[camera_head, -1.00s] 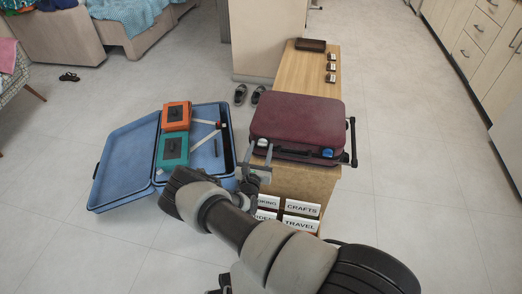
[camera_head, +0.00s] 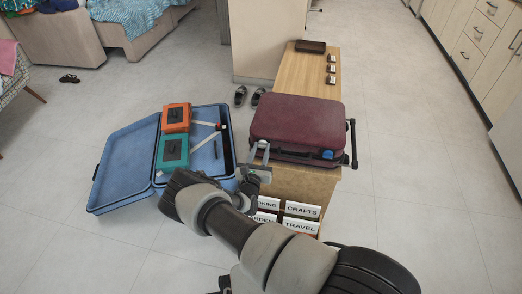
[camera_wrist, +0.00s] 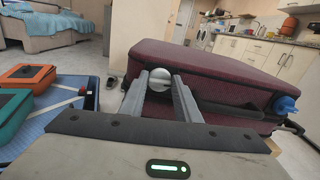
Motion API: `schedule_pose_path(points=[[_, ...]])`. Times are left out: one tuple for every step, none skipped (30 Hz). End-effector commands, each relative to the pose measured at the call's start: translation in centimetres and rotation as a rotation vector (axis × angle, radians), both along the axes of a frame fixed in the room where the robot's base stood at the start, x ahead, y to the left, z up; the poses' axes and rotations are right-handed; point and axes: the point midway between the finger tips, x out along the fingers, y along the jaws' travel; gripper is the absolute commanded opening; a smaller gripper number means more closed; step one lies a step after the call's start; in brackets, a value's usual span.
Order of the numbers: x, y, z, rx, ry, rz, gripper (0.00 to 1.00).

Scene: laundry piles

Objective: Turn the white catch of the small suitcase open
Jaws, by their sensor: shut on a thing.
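The small suitcase (camera_head: 298,122) is maroon and lies closed on the wooden bench. It fills the middle of the wrist view (camera_wrist: 215,65). Its white catch (camera_wrist: 160,79) is a round, shiny knob at the left of the front side. My gripper (camera_wrist: 161,88) has its two fingertips on either side of this catch and is shut on it.
An open blue suitcase (camera_head: 125,165) lies on the floor at left, with an orange box (camera_head: 176,117) and a green box (camera_head: 172,151) in it. Labelled cards (camera_head: 300,209) stand below the bench's (camera_head: 298,68) near end. Shoes (camera_head: 241,96) lie behind. The right floor is clear.

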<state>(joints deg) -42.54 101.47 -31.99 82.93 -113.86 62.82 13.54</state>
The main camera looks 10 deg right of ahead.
Motion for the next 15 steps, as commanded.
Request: schedule_pose_path(points=[[-0.02,0.04,-0.13,-0.022,0.010,0.001,0.07],[-0.02,0.05,-0.15,-0.038,0.017,0.001,0.07],[-0.02,0.08,-0.16,-0.062,0.027,0.002,0.07],[-0.02,0.10,-0.18,-0.082,0.034,0.002,0.07],[-0.02,0.13,-0.18,-0.104,0.043,0.002,0.07],[-0.02,0.13,-0.18,-0.134,0.056,0.002,0.07],[-0.01,0.12,-0.19,-0.158,0.066,0.002,0.07],[-0.03,0.12,-0.21,-0.183,0.077,0.001,0.07],[-0.03,0.11,-0.23,-0.216,0.091,0.001,0.07],[-0.03,0.14,-0.24,-0.243,0.102,0.002,0.07],[-0.03,0.17,-0.24,-0.271,0.112,0.002,0.07],[-0.01,0.19,-0.23,-0.306,0.127,0.002,0.07],[-0.01,0.19,-0.24,-0.333,0.138,0.002,0.07],[-0.01,0.19,-0.26,-0.358,0.150,0.002,0.07],[-0.01,0.18,-0.28,-0.393,0.164,0.001,0.07]])
